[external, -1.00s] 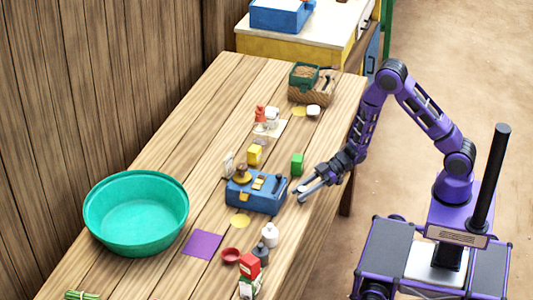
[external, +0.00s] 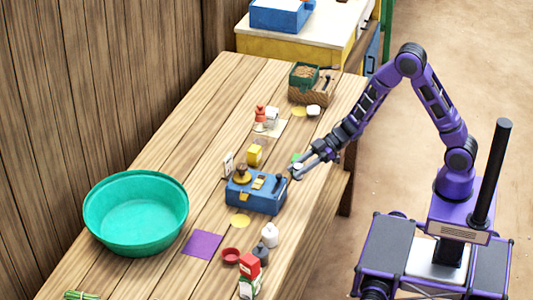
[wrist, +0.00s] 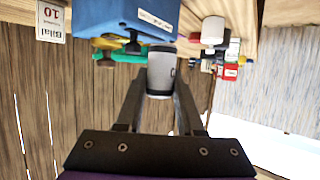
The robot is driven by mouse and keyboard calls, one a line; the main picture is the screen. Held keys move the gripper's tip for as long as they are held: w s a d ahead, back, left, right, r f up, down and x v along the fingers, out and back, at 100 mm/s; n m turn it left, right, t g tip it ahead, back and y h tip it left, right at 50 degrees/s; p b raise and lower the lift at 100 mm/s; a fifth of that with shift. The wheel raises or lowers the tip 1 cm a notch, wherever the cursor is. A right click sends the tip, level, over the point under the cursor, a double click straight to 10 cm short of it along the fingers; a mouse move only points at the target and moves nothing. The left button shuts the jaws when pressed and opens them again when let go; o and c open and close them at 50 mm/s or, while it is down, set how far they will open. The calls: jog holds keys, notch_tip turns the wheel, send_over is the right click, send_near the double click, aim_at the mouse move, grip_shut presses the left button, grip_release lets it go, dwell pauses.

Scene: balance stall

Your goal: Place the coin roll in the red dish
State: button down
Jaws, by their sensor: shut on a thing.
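My gripper (external: 297,171) is shut on a pale cylinder with dark ends, which looks like the coin roll (wrist: 160,76); in the wrist view it stands between the two fingers. In the external view the gripper is just right of the blue box, apparently above the table, and the roll is a small pale spot mostly hidden by the fingers. The small red dish (external: 231,255) sits empty on the table, lower left of the gripper, right of the purple cloth. I cannot make the dish out clearly in the wrist view.
The blue box (external: 257,200) stands between gripper and dish, with a brass item on top. White (external: 270,235) and grey bottles and a red-topped container (external: 249,275) stand close right of the dish. A large teal basin (external: 137,247) is at left. A green block is partly hidden behind the gripper.

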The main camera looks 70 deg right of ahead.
jog(key=w+a, duration=0.2)
jog(key=w+a+n+g+y, duration=0.1)
jog(key=w+a, duration=0.1)
jog(key=a, duration=0.1)
jog(key=w+a+n+g+b, duration=0.1)
jog(key=w+a, duration=0.2)
jog(key=shift+r+y, duration=0.3)
jog(key=w+a+n+g, duration=0.2)
jog(key=w+a, duration=0.2)
jog(key=a, duration=0.3)
jog(key=n+g+y+b, duration=0.2)
jog(key=n+g, duration=0.2)
send_over(229, 252)
jog(key=s+a, duration=0.1)
jog(key=a, duration=0.1)
notch_tip(229, 252, down, 10)
jog(key=shift+s+b, duration=0.1)
jog(key=shift+b, duration=0.85)
jog(key=shift+f, duration=0.1)
jog(key=c, duration=0.5)
grip_release()
jog(key=shift+f, duration=0.1)
jog(key=shift+c, duration=0.2)
